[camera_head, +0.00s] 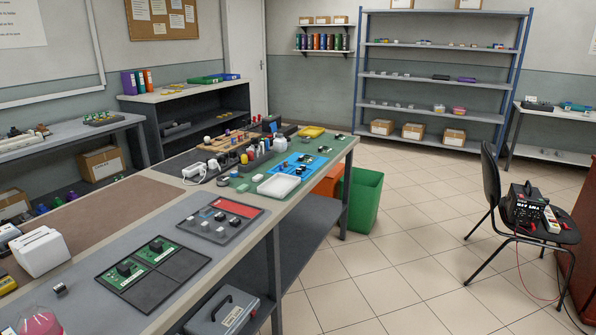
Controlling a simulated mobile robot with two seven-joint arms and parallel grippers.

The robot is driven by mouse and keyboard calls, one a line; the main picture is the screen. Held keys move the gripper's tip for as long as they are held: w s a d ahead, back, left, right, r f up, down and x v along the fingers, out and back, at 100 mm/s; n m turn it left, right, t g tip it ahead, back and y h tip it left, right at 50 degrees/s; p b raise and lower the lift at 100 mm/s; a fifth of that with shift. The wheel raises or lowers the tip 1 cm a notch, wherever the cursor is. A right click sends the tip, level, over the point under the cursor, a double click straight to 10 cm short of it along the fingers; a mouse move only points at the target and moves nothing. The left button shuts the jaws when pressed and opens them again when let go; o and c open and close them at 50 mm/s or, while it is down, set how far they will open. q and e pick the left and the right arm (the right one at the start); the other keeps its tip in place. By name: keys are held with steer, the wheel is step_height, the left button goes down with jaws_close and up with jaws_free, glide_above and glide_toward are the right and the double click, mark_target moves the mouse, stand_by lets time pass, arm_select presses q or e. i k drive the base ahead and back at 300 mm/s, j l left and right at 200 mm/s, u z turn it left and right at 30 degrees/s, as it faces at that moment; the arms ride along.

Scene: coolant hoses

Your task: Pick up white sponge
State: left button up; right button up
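I cannot pick out a white sponge with certainty. Two small pale pieces, one (242,188) and another (257,178), lie on the long workbench (330,170) left of a shallow white tray (279,186). They are too small to tell what they are. Neither of my grippers is in view.
The workbench carries circuit boards (150,250), a grey parts mat (222,217) and a white box (40,250). A green bin (365,200) stands at its far end. A black chair (525,215) holding a device stands at right. The tiled floor (410,240) between is clear.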

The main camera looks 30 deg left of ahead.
mark_target(256, 179)
steer(key=i+u, duration=0.25)
steer(key=i, duration=0.15)
steer(key=i+l+u, duration=0.35)
steer(key=i+u, duration=0.15)
steer(key=i, duration=0.2)
steer(key=i+l+u, duration=0.15)
steer(key=i+u, duration=0.15)
steer(key=u, duration=0.2)
steer(key=i+l+u, duration=0.25)
steer(key=u, duration=0.2)
steer(key=i+l+u, duration=0.2)
steer(key=l+u, duration=0.3)
steer(key=i+l+u, duration=0.15)
steer(key=l+u, duration=0.2)
steer(key=u, duration=0.15)
